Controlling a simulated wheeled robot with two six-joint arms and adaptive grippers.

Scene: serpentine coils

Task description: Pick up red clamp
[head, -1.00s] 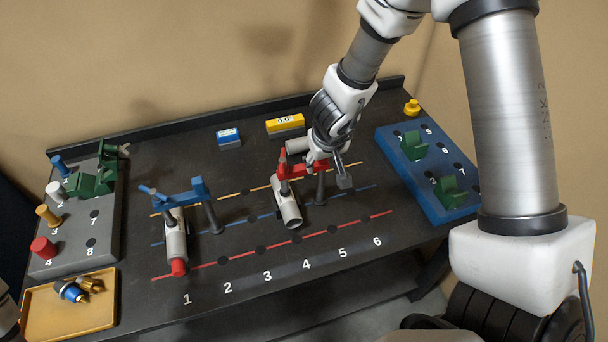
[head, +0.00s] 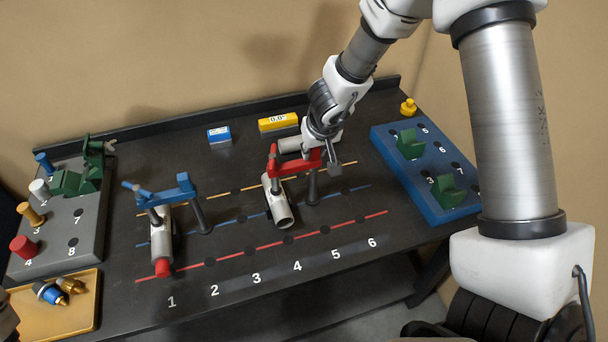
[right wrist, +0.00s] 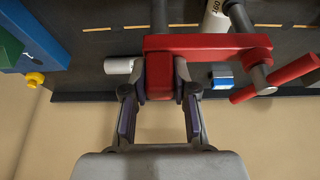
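The red clamp (head: 296,163) sits upright on the board in the middle of the table, with its post beside a grey pipe (head: 280,205). My right gripper (head: 322,158) is at the clamp's back right end. In the right wrist view, its two fingers (right wrist: 160,85) stand on either side of the red end block (right wrist: 160,72) and seem to touch it. The clamp's red bar (right wrist: 208,43) runs off to the right there. The clamp appears still down on the board.
A blue clamp (head: 170,193) stands over another pipe at left. A blue rack (head: 425,195) with green blocks is at right. A grey rack (head: 85,240) and a yellow tray (head: 88,318) are at far left. Blue (head: 219,135) and yellow (head: 278,122) boxes stand behind.

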